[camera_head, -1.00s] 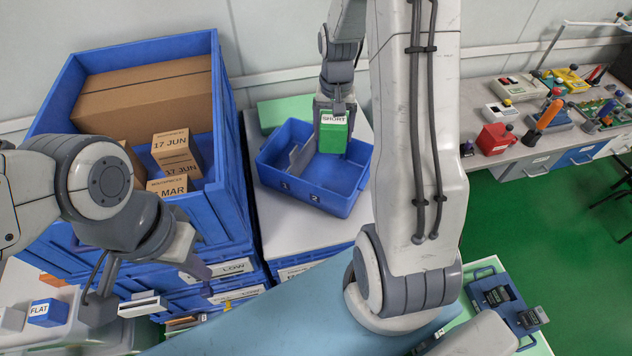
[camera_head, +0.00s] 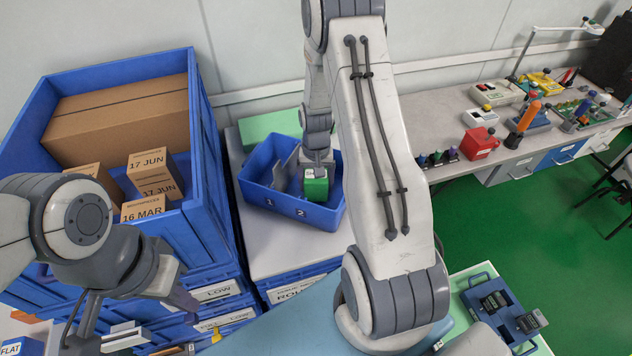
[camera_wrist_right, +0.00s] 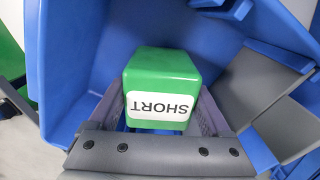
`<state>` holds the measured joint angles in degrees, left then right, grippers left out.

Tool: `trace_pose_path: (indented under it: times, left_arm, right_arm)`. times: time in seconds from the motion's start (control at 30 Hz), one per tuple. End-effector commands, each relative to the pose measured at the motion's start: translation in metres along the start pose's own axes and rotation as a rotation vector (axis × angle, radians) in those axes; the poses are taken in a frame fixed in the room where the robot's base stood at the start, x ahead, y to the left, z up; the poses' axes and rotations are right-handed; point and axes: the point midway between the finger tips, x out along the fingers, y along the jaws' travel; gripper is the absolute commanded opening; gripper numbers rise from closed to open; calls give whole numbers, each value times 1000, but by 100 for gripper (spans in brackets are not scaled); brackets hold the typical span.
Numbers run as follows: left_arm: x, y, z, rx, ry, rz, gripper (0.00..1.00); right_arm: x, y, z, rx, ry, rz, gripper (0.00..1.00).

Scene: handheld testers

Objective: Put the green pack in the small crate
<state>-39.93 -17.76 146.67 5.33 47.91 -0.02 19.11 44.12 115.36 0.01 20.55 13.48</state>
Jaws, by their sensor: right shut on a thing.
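The green pack (camera_head: 316,188), labelled SHORT, is held in my right gripper (camera_head: 317,168). In the right wrist view the pack (camera_wrist_right: 163,72) sits between the two fingers of the gripper (camera_wrist_right: 165,112), its label facing the camera. The small blue crate (camera_head: 262,195) has compartments marked 1 and 2 and a grey divider (camera_wrist_right: 252,85). The pack is over or within the compartment 2 side; its underside is hidden, so I cannot tell whether it touches the floor. My left gripper (camera_head: 152,315) is at the lower left, away from the crate; its jaw opening is unclear.
A large blue crate (camera_head: 205,150) with cardboard boxes stands left of the small crate. A green block (camera_head: 270,125) lies behind it. A grey bench (camera_head: 455,120) with testers, including a red one (camera_head: 480,143), is at the right. A blue tray (camera_head: 508,325) lies at the lower right.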

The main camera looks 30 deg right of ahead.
Motion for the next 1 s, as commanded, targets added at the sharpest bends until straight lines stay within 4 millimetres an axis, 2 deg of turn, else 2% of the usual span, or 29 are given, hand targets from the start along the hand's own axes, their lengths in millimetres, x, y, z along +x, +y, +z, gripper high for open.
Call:
trace_pose_path:
  times: [0.37,0.4,0.43,0.63,0.77,0.87,1.0]
  left_arm:
    - [3,0,0,0,0,0,0]
    - [2,0,0,0,0,0,0]
    - [2,0,0,0,0,0,0]
    - [1,0,0,0,0,0,0]
    - [0,0,0,0,0,0,0]
    - [2,0,0,0,0,0,0]
    - [5,0,0,0,0,0,0]
  right_arm:
    - [5,0,0,0,1,0,22]
    - [4,0,0,0,1,0,97]
    - [4,0,0,0,1,0,100]
    - [3,0,0,0,1,0,100]
    - [-4,0,-1,0,4,-1,100]
    - [-18,0,-2,0,6,-1,100]
    - [-48,0,-2,0,9,-2,100]
